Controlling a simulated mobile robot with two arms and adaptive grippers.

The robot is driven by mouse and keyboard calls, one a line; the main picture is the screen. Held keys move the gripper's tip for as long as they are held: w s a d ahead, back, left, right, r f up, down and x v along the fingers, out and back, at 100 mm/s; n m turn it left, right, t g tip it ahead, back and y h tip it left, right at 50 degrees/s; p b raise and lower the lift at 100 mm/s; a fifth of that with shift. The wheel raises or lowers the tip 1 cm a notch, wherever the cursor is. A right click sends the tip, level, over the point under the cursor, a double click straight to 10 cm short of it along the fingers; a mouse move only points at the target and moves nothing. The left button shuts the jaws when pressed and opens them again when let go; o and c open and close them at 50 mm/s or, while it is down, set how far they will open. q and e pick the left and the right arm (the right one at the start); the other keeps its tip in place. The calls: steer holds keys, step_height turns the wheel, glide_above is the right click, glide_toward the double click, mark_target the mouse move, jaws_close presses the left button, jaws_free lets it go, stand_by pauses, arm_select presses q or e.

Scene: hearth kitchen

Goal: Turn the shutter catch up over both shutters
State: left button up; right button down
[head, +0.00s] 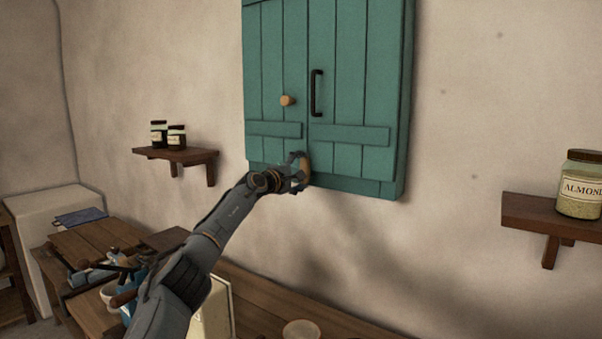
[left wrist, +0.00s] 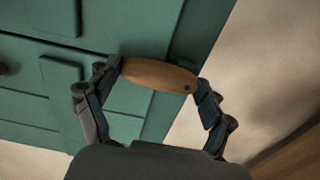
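The shutter catch (left wrist: 160,74) is an oval wooden piece with a dark screw near one end. In the left wrist view it lies roughly in line with the seam between the two teal shutters, by the lower edge. In the head view it shows as a small tan upright piece (head: 304,165), partly hidden by my left gripper (head: 299,172). In the left wrist view my left gripper (left wrist: 159,73) has its fingers spread, one by each end of the catch; whether they touch it is unclear. The left shutter (head: 265,80) and right shutter (head: 360,80) look closed. My right gripper is not in view.
A wooden knob (head: 287,100) and a black handle (head: 317,93) stand out from the shutters. Small shelves with jars flank them, the left shelf (head: 177,155) and the right shelf (head: 550,213). A wooden counter (head: 255,300) runs below.

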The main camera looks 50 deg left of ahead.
arm_select(q)
steer(key=shift+o, duration=1)
steer(key=shift+w+d, duration=0.1)
steer(key=shift+w, duration=0.05)
steer(key=v, duration=1.2)
steer(key=shift+f, duration=0.1)
